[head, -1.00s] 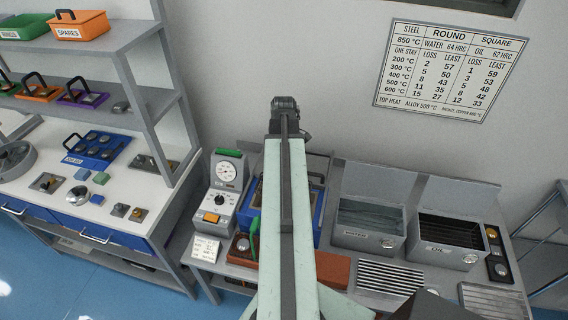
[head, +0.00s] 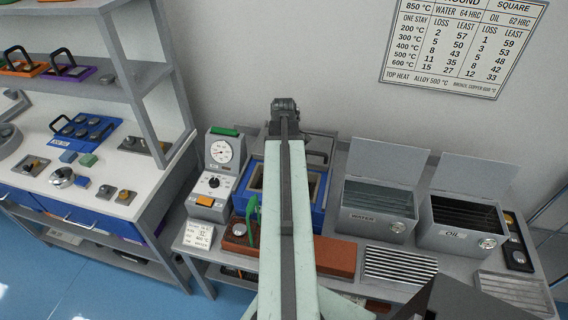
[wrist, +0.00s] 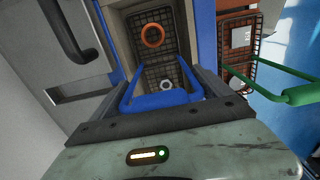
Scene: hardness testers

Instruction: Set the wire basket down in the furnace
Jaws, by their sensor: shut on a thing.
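My gripper (wrist: 163,92) is shut on the blue handle of a dark wire basket (wrist: 178,52) in the wrist view. An orange ring and a smaller pale ring lie in this basket. The basket is at the tan-lined opening of the blue furnace (wrist: 208,28), with tan lining showing beside it. I cannot tell whether it touches the furnace floor. In the head view the furnace (head: 318,208) stands on the bench, and my arm hides its middle, the basket and my gripper.
A second wire basket with a green handle (wrist: 268,85) is right of the furnace in the wrist view. A control box (head: 212,182) stands left of the furnace. Open WATER (head: 378,212) and OIL (head: 462,228) tanks stand right. A grey panel with a black handle (wrist: 70,35) is close by.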

